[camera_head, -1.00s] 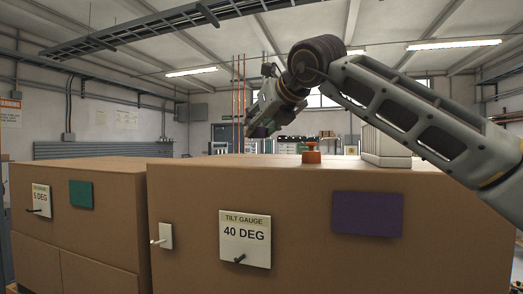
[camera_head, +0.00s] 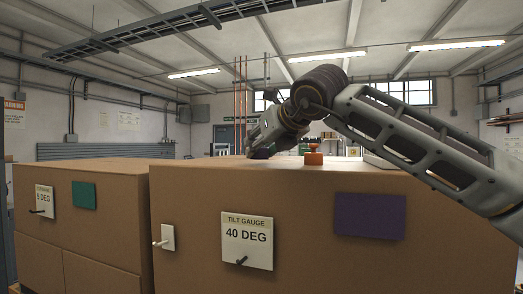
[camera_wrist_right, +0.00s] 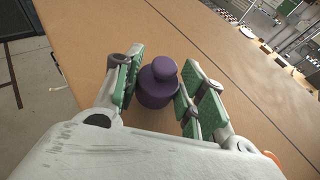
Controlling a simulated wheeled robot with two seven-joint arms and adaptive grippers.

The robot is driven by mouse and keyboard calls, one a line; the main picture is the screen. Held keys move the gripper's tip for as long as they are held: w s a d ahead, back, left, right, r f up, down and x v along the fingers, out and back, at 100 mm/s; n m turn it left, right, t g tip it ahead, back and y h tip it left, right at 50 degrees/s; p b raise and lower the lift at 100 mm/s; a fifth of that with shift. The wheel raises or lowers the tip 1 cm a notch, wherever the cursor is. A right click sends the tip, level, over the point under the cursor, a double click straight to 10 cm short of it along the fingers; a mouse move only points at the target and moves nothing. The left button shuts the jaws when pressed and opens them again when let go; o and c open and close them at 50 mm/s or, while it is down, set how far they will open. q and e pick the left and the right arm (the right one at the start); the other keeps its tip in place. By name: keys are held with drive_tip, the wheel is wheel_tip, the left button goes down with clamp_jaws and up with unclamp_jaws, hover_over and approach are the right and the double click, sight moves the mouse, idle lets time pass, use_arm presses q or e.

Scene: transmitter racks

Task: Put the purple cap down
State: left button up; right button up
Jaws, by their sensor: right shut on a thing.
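The purple cap (camera_wrist_right: 159,84), a short round cylinder with a knob, is between the green-padded fingers of my right gripper (camera_wrist_right: 161,87) in the right wrist view. The fingers are shut on it. Below it is the brown top (camera_wrist_right: 230,120) of the large cabinet. In the head view my right gripper (camera_head: 254,150) is low at the cabinet's top (camera_head: 190,166), pointing down and left; the cap is hard to make out there. I cannot tell whether the cap touches the top. My left gripper is not in view.
An orange knob-like piece (camera_head: 314,155) stands on the cabinet top, right of my gripper. A pale grey box (camera_head: 378,161) is behind my right arm. The cabinet front bears a purple panel (camera_head: 370,216) and a tilt gauge plate (camera_head: 247,240). A second cabinet (camera_head: 110,225) stands left.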

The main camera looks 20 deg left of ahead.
drive_tip(key=shift+f, duration=0.55)
drive_tip(key=shift+f, duration=0.1)
drive_tip(key=o, duration=0.8)
drive_tip(key=shift+o, duration=0.2)
